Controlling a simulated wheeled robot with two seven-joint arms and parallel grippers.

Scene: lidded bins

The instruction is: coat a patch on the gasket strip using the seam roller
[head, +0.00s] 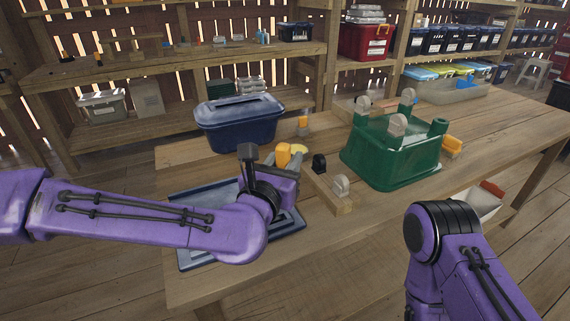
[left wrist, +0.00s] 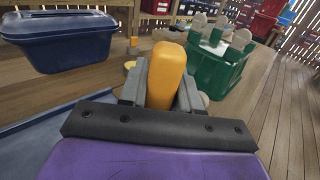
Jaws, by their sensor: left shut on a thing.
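My left gripper (head: 288,167) is over the near left part of the workbench, shut on an orange handle (head: 283,153). In the left wrist view the same orange handle (left wrist: 167,75) stands between the two grey fingers (left wrist: 160,92). It looks like the seam roller's handle; its working end is hidden. A pale yellow round thing (head: 299,148) shows just beyond the handle. I cannot make out the gasket strip for sure. A wooden strip (head: 322,190) with a black and a grey rounded piece lies right of the gripper. My right arm shows, but its gripper does not.
A blue lidded bin (head: 240,128) stands behind the gripper. An upturned green bin (head: 390,158) with grey rounded pieces on it stands to the right. A dark blue lid or tray (head: 196,258) lies under my left arm. The bench's near right part is clear.

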